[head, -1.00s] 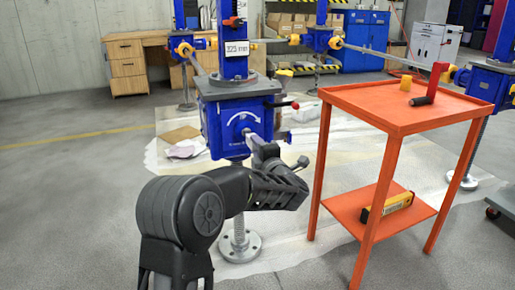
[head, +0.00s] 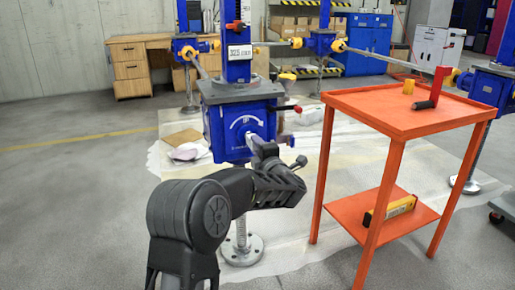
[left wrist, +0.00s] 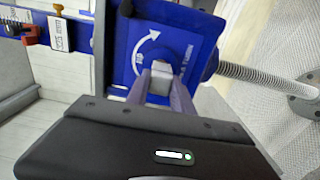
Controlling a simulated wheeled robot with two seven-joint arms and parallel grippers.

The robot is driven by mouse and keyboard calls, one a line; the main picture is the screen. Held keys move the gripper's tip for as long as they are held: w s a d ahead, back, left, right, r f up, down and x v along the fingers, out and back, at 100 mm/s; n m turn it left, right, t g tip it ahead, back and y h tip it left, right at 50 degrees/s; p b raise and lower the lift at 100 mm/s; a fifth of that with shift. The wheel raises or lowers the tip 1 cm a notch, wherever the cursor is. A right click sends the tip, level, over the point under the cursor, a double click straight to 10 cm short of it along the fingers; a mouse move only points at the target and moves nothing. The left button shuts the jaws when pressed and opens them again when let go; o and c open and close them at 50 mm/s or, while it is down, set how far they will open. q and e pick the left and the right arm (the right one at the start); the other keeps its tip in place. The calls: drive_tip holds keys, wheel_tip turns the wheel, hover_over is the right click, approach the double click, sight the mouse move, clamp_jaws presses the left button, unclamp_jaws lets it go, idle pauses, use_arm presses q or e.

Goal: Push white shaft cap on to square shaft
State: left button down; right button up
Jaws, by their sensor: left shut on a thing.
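The blue screw jack (head: 230,118) stands on a grey threaded spindle, its front face marked with a white curved arrow. My left gripper (head: 257,144) reaches up to this face from the front. In the left wrist view its two fingers (left wrist: 162,88) are shut on a small pale cap (left wrist: 161,77), in front of the round dark boss (left wrist: 165,53) on the blue housing (left wrist: 120,55). The cap is close to the boss; I cannot tell whether it touches. The square shaft is hidden behind the cap and fingers. My right gripper is not in view.
Other blue jacks stand behind. The floor at left is clear.

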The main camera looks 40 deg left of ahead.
use_arm(q)
drive_tip(key=shift+w+a, duration=0.3)
drive_tip(key=shift+a, duration=0.05)
drive_tip(key=c, duration=1)
unclamp_jaws()
drive_tip(key=shift+c, duration=0.2)
drive_tip(key=p+v, duration=0.2)
drive_tip(key=v, duration=0.5)
drive_tip(key=shift+s+d, duration=0.2)
drive_tip(key=shift+d, duration=0.1)
